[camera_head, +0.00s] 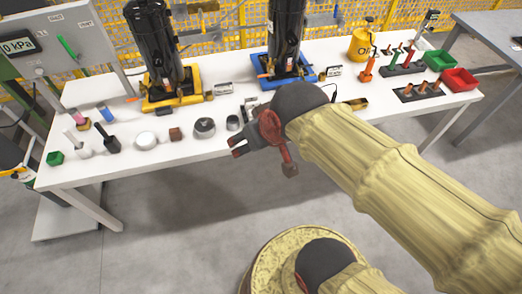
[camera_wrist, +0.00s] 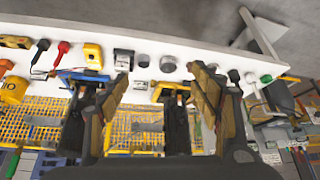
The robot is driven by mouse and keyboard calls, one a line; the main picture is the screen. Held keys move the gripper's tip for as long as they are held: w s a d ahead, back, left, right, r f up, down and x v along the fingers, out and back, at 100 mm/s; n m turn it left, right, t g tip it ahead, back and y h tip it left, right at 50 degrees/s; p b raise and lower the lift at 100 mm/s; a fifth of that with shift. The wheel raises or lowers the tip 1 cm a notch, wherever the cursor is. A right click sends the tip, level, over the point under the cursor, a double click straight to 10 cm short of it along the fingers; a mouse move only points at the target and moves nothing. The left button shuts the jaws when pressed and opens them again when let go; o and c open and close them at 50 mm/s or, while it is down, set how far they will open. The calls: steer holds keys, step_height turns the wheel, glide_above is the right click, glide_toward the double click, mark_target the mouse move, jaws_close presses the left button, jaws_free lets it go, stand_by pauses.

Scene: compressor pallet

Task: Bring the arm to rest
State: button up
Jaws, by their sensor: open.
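My gripper (camera_head: 262,158) is at the end of my arm, which has a tan padded sleeve and reaches in from the right in the head view. It hangs over the front edge of the white table (camera_head: 205,172), with its dark fingers and red links spread apart. In the wrist view my gripper (camera_wrist: 150,105) shows two fingers wide apart with nothing held between them. The view between them looks across the table, whose height below the fingers I cannot judge.
A black compressor on a yellow tray (camera_head: 172,99) and one on a blue tray (camera_head: 310,79) stand on the table. Small parts line its front, including a white round piece (camera_head: 145,140). Red (camera_head: 459,80) and green bins are at right. Grey floor (camera_head: 190,235) lies clear in front.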

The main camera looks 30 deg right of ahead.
steer(key=shift+g, duration=0.4)
steer(key=s, duration=0.4)
steer(key=shift+s+a+r, duration=0.35)
steer(key=shift+a+r, duration=0.05)
